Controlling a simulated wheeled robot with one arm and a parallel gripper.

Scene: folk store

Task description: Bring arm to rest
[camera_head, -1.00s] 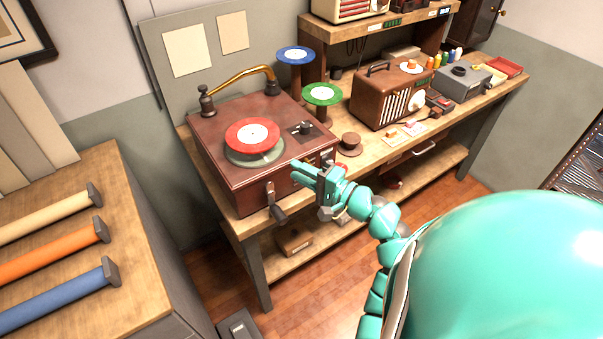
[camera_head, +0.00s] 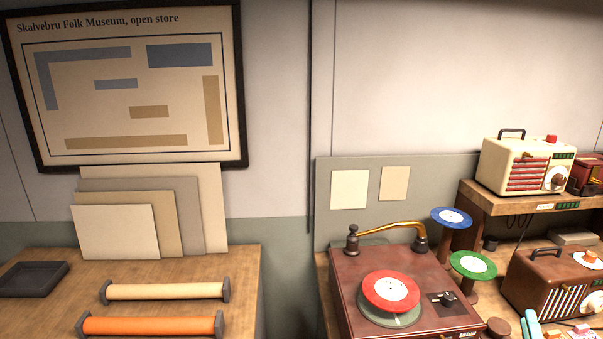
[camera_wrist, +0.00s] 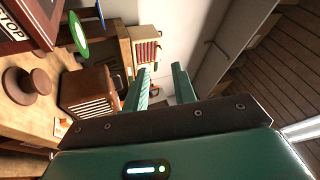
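My gripper (camera_wrist: 160,82) shows two teal fingers apart in the wrist view, with nothing between them. Only a small teal part of my arm or gripper shows at the bottom right edge of the head view, left of the brown radio (camera_head: 556,284). The record player (camera_head: 345,290) stands left of it, with a red record (camera_head: 391,291) on its turntable. In the wrist view the brown radio (camera_wrist: 86,92) lies beyond the fingers to the left, apart from them. Most of my arm is out of view.
A blue record (camera_head: 452,218) and a green record (camera_head: 473,265) sit on stands. A cream radio (camera_head: 525,163) is on the shelf. The left counter (camera_head: 190,262) holds an orange roll (camera_head: 150,326), a cream roll (camera_head: 165,291) and a dark tray (camera_head: 32,279). A brown spool (camera_wrist: 28,84) is near the radio.

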